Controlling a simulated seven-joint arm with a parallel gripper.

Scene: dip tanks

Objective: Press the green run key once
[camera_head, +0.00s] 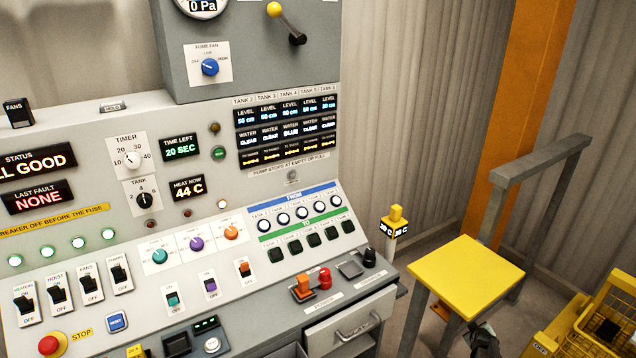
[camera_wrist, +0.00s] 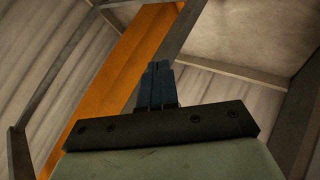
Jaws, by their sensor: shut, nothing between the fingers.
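A small round green key (camera_head: 218,153) sits on the upright face of the grey control panel, right of the green time display and below a dark amber lamp. Its lettering is too small to read surely, but it is the likeliest run key. My gripper (camera_head: 484,336) shows at the bottom edge of the head view, beside the yellow-topped stand, far right of the key and lower. In the wrist view its dark fingers (camera_wrist: 157,85) are together with nothing between them. The key is not in the wrist view, which faces walls and an orange post.
A yellow-topped stand (camera_head: 467,275) with a grey rail and a yellow basket (camera_head: 590,325) are close to my gripper. The desk carries switches, knobs, an orange block (camera_head: 303,288), a red piece (camera_head: 325,278) and a red stop button (camera_head: 49,344). A drawer (camera_head: 350,325) juts out at the front.

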